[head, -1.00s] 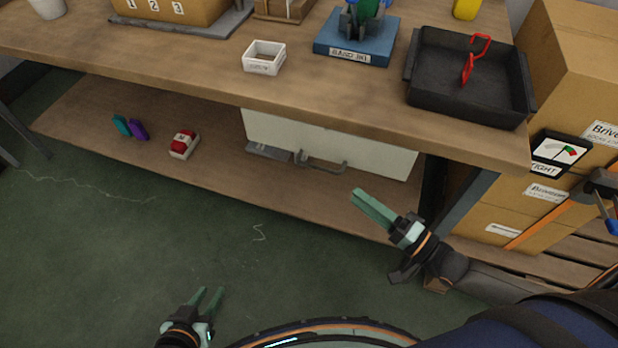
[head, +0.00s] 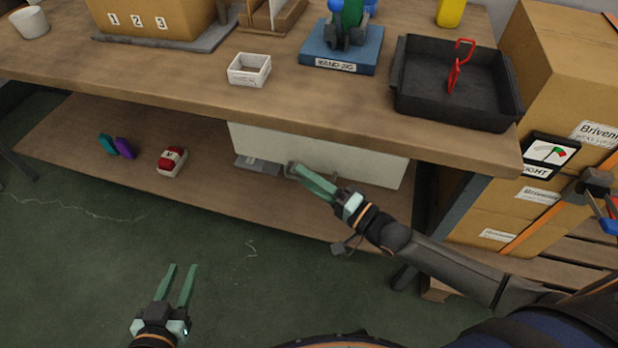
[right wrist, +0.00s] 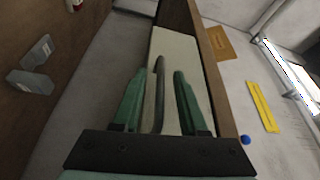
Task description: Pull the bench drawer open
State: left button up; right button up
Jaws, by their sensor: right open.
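The bench drawer's pale front (head: 375,162) sits under the benchtop and looks closed. It also shows in the right wrist view (right wrist: 172,52). Its grey bar handle (right wrist: 160,95) lies between the fingers of my right gripper (right wrist: 161,75), which are open on either side of it. I cannot tell whether they touch it. In the head view my right gripper (head: 299,172) covers most of the handle. My left gripper (head: 182,266) is open and empty above the floor at lower left.
The bench (head: 200,92) overhangs a lower shelf (head: 75,140) with a red-and-white box (head: 172,161), teal and purple items, and a grey item (head: 257,164). A black tray (head: 455,110) sits on top. Cartons (head: 565,85) stand at right. The floor in front is clear.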

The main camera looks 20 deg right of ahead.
grip_shut()
dwell(1.4)
